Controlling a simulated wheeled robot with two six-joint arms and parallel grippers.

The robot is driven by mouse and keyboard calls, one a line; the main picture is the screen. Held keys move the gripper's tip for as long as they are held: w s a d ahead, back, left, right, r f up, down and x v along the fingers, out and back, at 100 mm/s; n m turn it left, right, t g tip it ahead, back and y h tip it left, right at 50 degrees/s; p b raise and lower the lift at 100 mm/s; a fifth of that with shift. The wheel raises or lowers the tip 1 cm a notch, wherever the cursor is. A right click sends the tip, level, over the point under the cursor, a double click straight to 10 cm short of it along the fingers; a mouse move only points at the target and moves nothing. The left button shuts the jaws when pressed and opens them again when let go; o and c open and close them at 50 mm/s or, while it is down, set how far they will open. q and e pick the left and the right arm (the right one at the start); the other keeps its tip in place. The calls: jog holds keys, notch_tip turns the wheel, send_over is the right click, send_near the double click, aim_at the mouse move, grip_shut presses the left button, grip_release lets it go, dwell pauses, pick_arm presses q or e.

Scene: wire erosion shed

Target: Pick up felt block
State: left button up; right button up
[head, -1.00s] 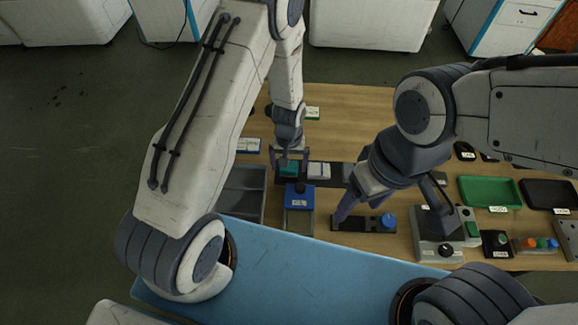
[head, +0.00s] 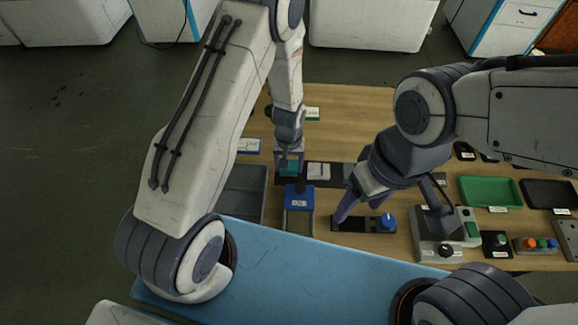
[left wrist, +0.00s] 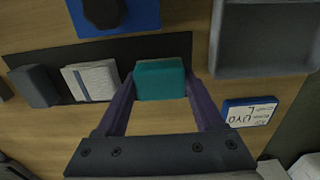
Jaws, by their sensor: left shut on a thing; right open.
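The felt block, seemingly the teal block (head: 289,167), is at the left end of a dark strip on the wooden table. In the left wrist view the teal block (left wrist: 160,79) sits between the two fingertips. My left gripper (head: 289,162) is shut on it, with a finger on either side. I cannot tell whether the block is clear of the strip. My right gripper (head: 357,207) is open, over a dark holder (head: 350,224) with a blue knob; its fingers are partly hidden by its own wrist.
A white block (head: 318,171) lies on the strip right of the teal block. A blue-topped box (head: 299,199) stands just in front. A grey bin (head: 243,188) is to the left. A green tray (head: 490,191) and a black tray (head: 550,193) are at right.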

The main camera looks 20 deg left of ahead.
aim_at(290, 165)
pick_arm(q)
jog(key=r, duration=0.2)
jog(key=r+b, duration=0.1)
jog(key=shift+d+r, duration=0.2)
jog(key=shift+r, duration=0.2)
jog(key=s+d+r+b, duration=0.1)
jog(key=s+d+r, duration=0.2)
jog(key=d+r, duration=0.3)
jog(key=d, duration=0.4)
jog(key=shift+s+d+r, duration=0.3)
jog(key=shift+s, duration=0.1)
jog(key=o, duration=0.9)
jog(key=c, duration=0.6)
